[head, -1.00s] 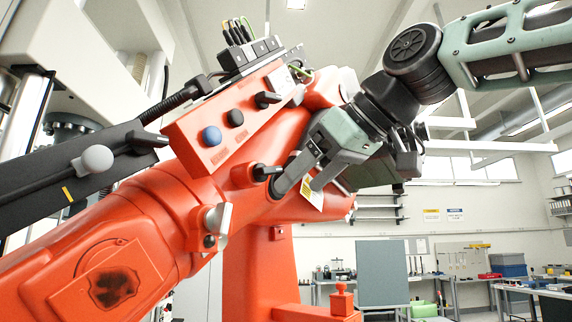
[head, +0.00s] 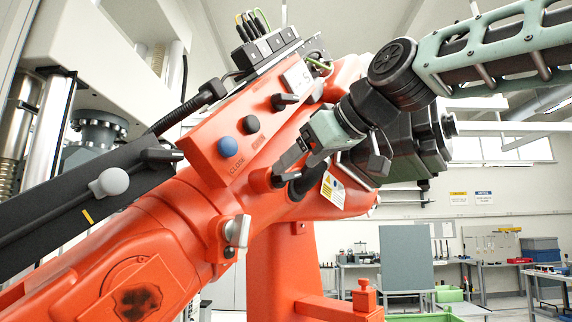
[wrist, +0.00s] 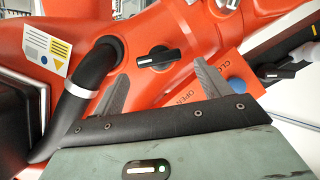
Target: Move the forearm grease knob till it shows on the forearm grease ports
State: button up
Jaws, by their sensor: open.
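A black knob with a white pointer mark (wrist: 162,58) sits on the orange forearm (head: 170,215). It is the likely grease knob, though no label on it is readable. In the head view the knob (head: 283,178) shows just below my fingertips. My gripper (wrist: 162,70) is open and empty, with one grey finger on each side of the knob in the wrist view. The knob appears slightly beyond the tips; I cannot tell whether they touch it. In the head view my gripper (head: 290,160) reaches in from the right. No port markings are readable.
A thick black hose (wrist: 95,70) and a warning label (wrist: 46,52) lie left of the knob in the wrist view. A panel with a blue button (head: 227,149), a black button (head: 251,123) and another black knob (head: 285,101) is above.

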jog(key=shift+p+x, duration=0.55)
jog(key=shift+x, duration=1.9)
jog(key=c, duration=1)
